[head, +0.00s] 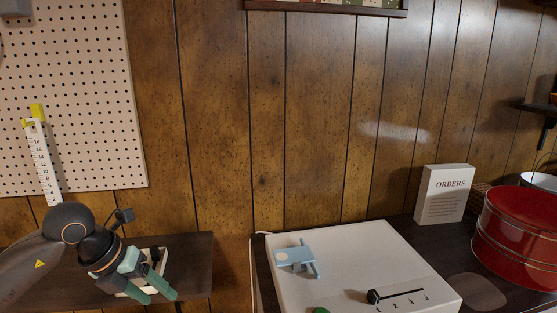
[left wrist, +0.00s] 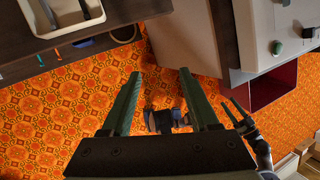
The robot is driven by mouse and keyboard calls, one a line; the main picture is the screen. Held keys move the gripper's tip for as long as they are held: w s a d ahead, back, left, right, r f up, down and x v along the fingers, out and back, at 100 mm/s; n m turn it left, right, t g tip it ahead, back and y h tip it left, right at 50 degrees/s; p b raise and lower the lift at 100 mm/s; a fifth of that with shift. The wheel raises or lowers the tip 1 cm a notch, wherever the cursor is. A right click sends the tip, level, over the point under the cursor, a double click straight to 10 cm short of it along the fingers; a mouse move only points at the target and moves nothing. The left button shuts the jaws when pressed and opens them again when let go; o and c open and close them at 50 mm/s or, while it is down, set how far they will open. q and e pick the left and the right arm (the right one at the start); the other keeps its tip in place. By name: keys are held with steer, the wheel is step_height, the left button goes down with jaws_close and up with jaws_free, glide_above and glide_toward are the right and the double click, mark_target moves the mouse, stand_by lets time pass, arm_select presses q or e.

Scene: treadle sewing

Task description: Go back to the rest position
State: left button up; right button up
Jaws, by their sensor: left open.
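My left gripper (head: 157,296) is at the lower left of the head view, in front of a dark shelf (head: 195,262). In the left wrist view its two green fingers (left wrist: 160,74) stand apart with nothing held between them. Orange patterned floor shows beyond the fingers. What looks like my right gripper (left wrist: 236,108) appears small at the right of the left wrist view; its opening is too small to judge. It is not in the head view.
A white tray (head: 163,262) sits on the shelf, partly behind my left gripper. A white machine table (head: 355,255) carries a light blue bracket (head: 296,257) and a black slider knob (head: 374,296). An ORDERS box (head: 444,195) and a red tin (head: 515,235) stand right. A pegboard (head: 75,90) hangs left.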

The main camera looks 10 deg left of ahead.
arm_select(q)
steer(key=s+d+n+t+h, duration=0.1)
steer(key=s+d+n+h, duration=0.15)
steer(key=d+h, duration=0.65)
steer(key=s+d+n+h, duration=0.1)
steer(key=s+d+h, duration=0.3)
steer(key=d, duration=0.9)
steer(key=w+a+f+n+t+y, duration=0.1)
steer(key=a+f+n+t+y, duration=0.5)
steer(key=n, duration=0.6)
steer(key=w+a+f+n+t+y, duration=0.1)
steer(key=f+n+t+y, duration=0.4)
steer(key=f+n, duration=0.5)
steer(key=s+f+n+g+y, duration=0.2)
steer(key=s+f+n+g, duration=0.4)
steer(key=s+f, duration=0.5)
steer(key=s+a+r+p, duration=0.3)
steer(key=r+p, duration=0.6)
steer(key=p, duration=0.5)
steer(key=shift+a+n+y, duration=0.2)
steer(key=shift+n+y, duration=0.2)
steer(key=shift+n, duration=0.05)
arm_select(e)
steer(key=s+d+r+h, duration=0.1)
steer(key=d+r, duration=0.2)
steer(key=r, duration=0.8)
steer(key=shift+d+m, duration=0.15)
steer(key=shift+m, duration=0.15)
